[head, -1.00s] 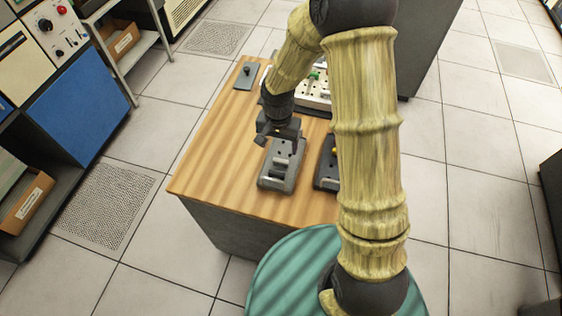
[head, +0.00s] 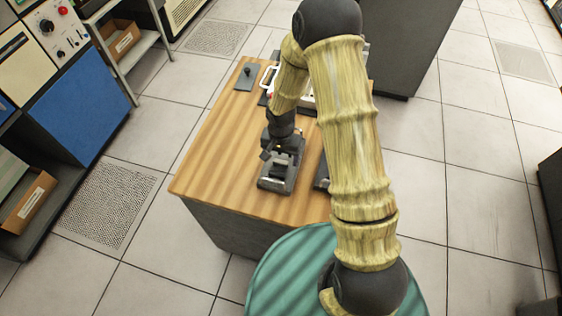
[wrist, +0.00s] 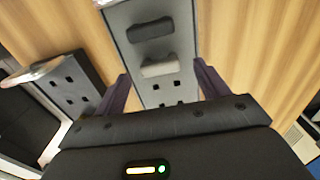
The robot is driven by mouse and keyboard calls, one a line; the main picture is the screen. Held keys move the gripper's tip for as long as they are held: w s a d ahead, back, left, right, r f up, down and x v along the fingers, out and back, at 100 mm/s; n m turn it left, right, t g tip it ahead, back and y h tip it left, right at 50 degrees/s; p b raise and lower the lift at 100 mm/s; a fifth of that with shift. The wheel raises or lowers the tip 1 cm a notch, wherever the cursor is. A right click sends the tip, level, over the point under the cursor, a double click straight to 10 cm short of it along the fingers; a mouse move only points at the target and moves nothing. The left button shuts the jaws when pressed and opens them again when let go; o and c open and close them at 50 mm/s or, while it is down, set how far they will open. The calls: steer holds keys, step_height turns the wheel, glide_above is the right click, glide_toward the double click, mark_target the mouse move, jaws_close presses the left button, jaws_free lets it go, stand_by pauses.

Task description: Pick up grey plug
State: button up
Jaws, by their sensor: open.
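A light grey plug (wrist: 160,66) lies on a grey panel with square holes (wrist: 183,18). A darker grey piece (wrist: 150,29) lies beside it on the same panel. In the wrist view my gripper (wrist: 163,88) is open, with one finger on each side of the panel, close to the light grey plug and not closed on it. In the head view my gripper (head: 280,150) is low over the grey panel (head: 276,184) near the front of the wooden table and hides much of it.
A second dark panel with holes (wrist: 75,92) stands beside the first. In the head view my arm mostly covers it (head: 321,178). A small grey plate with a knob (head: 246,76) and a white-handled item (head: 267,76) are at the table's (head: 215,165) back. The table's left side is bare.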

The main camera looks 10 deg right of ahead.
steer(key=shift+f, duration=0.8)
steer(key=c, duration=0.9)
